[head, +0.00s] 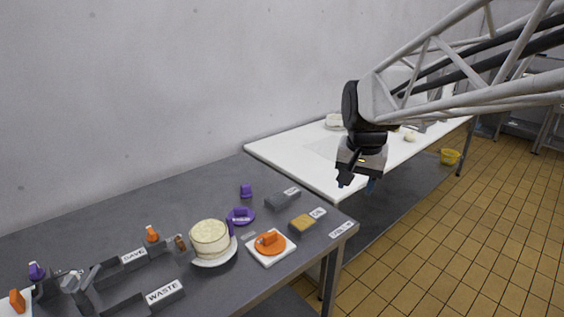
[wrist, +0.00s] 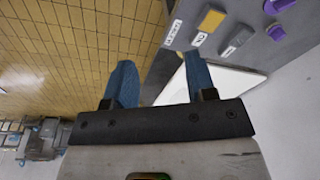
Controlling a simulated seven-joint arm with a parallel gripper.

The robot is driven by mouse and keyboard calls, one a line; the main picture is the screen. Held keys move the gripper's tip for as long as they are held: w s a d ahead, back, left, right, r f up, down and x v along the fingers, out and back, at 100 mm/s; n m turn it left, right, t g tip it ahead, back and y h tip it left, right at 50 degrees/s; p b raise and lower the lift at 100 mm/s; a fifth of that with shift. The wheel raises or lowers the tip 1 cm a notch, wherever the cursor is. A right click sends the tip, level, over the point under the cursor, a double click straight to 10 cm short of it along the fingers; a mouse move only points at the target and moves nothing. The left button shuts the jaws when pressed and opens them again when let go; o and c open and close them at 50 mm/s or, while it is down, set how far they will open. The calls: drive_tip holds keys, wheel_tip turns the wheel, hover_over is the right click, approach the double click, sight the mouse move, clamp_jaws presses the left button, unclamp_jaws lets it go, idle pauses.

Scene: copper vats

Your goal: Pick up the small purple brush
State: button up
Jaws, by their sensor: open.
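Several purple items are on the dark grey table in the head view, and I cannot tell for certain which is the small brush. One is a small upright purple piece (head: 246,191) near the wall side. One is a flat purple disc with a raised grip and a label (head: 240,216). Another purple-topped piece (head: 37,271) stands at the far left. A purple thing (wrist: 276,32) also shows at the upper right of the wrist view. My gripper (head: 358,182) hangs right of this table, well away from the purple items. Its blue fingers (wrist: 160,65) are apart, with nothing between them.
A cream cake-like cylinder (head: 210,238) stands on a white plate. An orange disc piece (head: 269,242) lies on a white tray. A yellow sponge-like block (head: 302,223) and a grey block (head: 282,199) are near the right end. A white counter (head: 290,149) adjoins behind.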

drive_tip(key=w+a+f+m, duration=0.1)
drive_tip(key=w+a, duration=0.6)
drive_tip(key=w, duration=0.5)
drive_tip(key=m+g, duration=0.2)
drive_tip(key=m, duration=0.3)
hover_over(245, 185)
drive_tip(key=f, duration=1.8)
drive_tip(key=shift+d, duration=0.4)
drive_tip(key=shift+w+a+f, duration=0.2)
drive_tip(key=shift+a+f, duration=0.15)
drive_tip(key=shift+a, duration=0.05)
drive_tip(key=shift+f, duration=1.3)
drive_tip(key=shift+s+f, duration=0.1)
drive_tip(key=shift+f, duration=2.5)
